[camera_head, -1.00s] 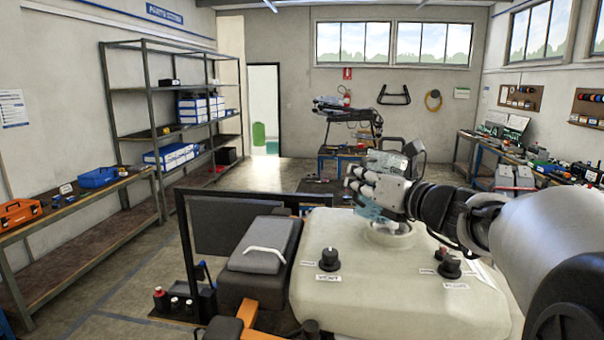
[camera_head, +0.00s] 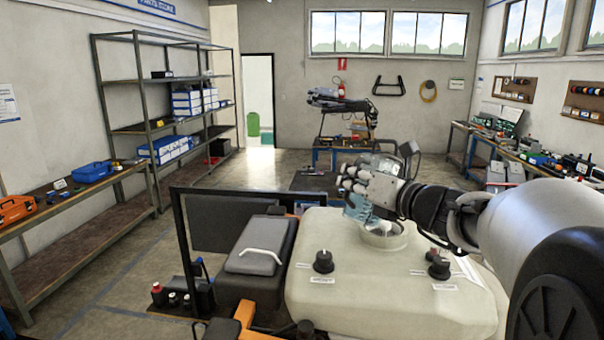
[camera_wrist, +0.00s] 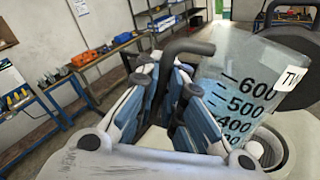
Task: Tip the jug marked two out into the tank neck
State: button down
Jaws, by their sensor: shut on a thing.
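My gripper (camera_head: 372,188) is shut on the dark handle of a clear, blue-tinted jug (camera_head: 357,207). In the wrist view, my fingers (camera_wrist: 165,92) close around that handle, and the jug (camera_wrist: 232,95) shows scale marks 400, 500 and 600. The neck rises from the top of the pale tank (camera_head: 400,285).
Black knobs (camera_head: 323,261) (camera_head: 438,267) stand on the tank top near the neck. A grey padded box (camera_head: 258,245) and a dark frame (camera_head: 180,235) lie left of the tank. Benches and shelves line the walls; the floor on the left is partly open.

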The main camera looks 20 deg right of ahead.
aim_at(361, 166)
jog(key=shift+r+m+p, duration=0.75)
jog(key=shift+m+p, duration=0.25)
jog(key=shift+p, duration=1.6)
jog(key=shift+w+d+r+m+g+p, duration=0.25)
jog(key=shift+m+p, duration=0.65)
jog(key=shift+p, duration=1.35)
jog(key=shift+d+r+m+g+y+p, duration=0.2)
jog(key=shift+d+m+y+p, duration=0.55)
jog(key=shift+p, duration=1.45)
jog(key=shift+w+d+f+m+h+p, duration=0.2)
jog(key=shift+m+p, duration=0.45)
jog(key=shift+p, duration=0.5)
jog(key=shift+w+d+m+g+p, duration=0.1)
jog(key=shift+d+m+g+p, duration=0.25)
jog(key=shift+p, duration=0.45)
jog(key=shift+w+d+f+m+y, duration=0.2)
jog(key=shift+w+d+f+m, duration=0.15)
jog(key=shift+d+m, duration=0.55)
jog(key=shift+w+d+f+m+y, duration=0.25)
jog(key=shift+w+d+f+m, duration=0.15)
jog(key=shift+d+m, duration=0.5)
jog(key=shift+w+d+f+m+y, duration=0.2)
jog(key=shift+w+d+f+m, duration=0.15)
jog(key=shift+d+m, duration=0.55)
jog(key=shift+d+r, duration=0.1)
